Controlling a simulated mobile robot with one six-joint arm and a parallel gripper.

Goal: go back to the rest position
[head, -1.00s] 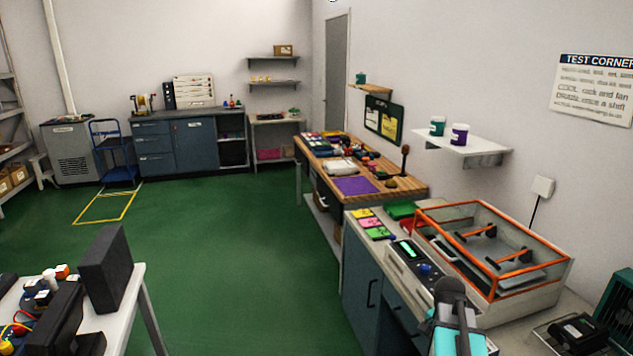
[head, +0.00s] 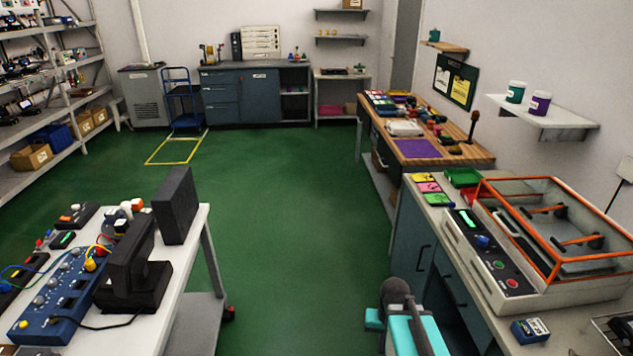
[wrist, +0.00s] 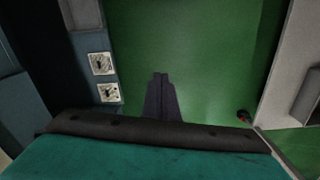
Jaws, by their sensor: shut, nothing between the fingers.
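My gripper (wrist: 160,76) shows in the wrist view as two dark fingers closed together, with nothing between them. It points out over the green floor (wrist: 205,50), and no object touches it. In the head view my teal and dark grey arm (head: 412,325) is at the bottom, right of the middle, beside the front of the right counter. The fingers cannot be made out in the head view.
The right counter holds an orange-framed clear-lidded machine (head: 565,255) and a small blue device (head: 530,330). A white bench (head: 188,285) with black stands and wired devices is at left. Green floor (head: 290,210) lies free between them. Shelving (head: 75,100) stands far left.

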